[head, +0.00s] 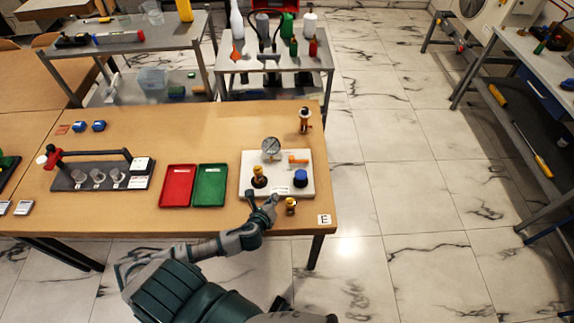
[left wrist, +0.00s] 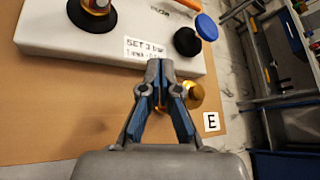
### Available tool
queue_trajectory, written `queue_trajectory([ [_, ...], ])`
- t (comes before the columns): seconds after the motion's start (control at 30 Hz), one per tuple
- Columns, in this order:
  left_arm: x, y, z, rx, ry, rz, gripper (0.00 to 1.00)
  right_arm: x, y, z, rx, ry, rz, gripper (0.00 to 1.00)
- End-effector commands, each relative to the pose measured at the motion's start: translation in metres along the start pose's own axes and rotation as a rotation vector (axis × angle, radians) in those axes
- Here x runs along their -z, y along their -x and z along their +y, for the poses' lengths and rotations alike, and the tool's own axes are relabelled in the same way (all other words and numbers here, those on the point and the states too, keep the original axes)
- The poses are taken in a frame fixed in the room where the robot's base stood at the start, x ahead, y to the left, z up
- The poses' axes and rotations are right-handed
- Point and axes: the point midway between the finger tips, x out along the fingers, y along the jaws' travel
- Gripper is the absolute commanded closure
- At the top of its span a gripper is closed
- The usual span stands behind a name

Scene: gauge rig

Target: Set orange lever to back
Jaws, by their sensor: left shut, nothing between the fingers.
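The orange lever (head: 298,159) is on the white gauge rig (head: 281,193), at its right rear, below and right of the round gauge (head: 271,147). It appears to lie sideways. In the left wrist view, only a piece of the orange lever (left wrist: 182,4) shows at the top edge. My left gripper (head: 272,201) is at the rig's front edge, apart from the lever and nearer to me. In the left wrist view, its fingers (left wrist: 160,66) are closed together and empty, over the front edge by the printed label. My right gripper is not in view.
On the rig, an amber knob (head: 258,176) stands left and a blue knob (head: 300,178) right. A brass piece (head: 291,205) stands close beside my left gripper. Red (head: 178,186) and green (head: 209,185) trays lie left of the rig.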

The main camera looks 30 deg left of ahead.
Motion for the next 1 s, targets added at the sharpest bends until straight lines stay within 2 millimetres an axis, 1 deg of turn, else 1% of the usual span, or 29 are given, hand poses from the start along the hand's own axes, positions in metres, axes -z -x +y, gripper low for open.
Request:
queue_trajectory([
  [0.03,-0.012,-0.009,0.001,0.033,-0.153,-0.025,1.00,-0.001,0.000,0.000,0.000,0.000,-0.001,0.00],
  [0.1,-0.023,-0.016,0.001,0.072,-0.334,-0.051,1.00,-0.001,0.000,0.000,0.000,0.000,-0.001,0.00],
  [0.2,-0.034,-0.023,0.002,0.102,-0.508,-0.076,1.00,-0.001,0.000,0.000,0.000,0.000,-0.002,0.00],
  [0.3,-0.038,-0.026,0.002,0.116,-0.587,-0.088,1.00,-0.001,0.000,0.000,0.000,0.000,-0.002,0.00],
  [0.63,-0.038,-0.026,0.002,0.118,-0.600,-0.089,1.00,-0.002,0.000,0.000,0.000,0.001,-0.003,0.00],
  [0.73,-0.039,-0.031,0.002,0.117,-0.599,-0.090,1.00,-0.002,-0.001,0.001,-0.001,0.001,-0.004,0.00],
  [0.87,-0.040,-0.047,-0.001,0.117,-0.595,-0.091,1.00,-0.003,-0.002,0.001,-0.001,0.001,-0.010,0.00],
  [1.0,-0.041,-0.075,-0.005,0.117,-0.594,-0.092,1.00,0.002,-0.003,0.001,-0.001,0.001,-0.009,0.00],
])
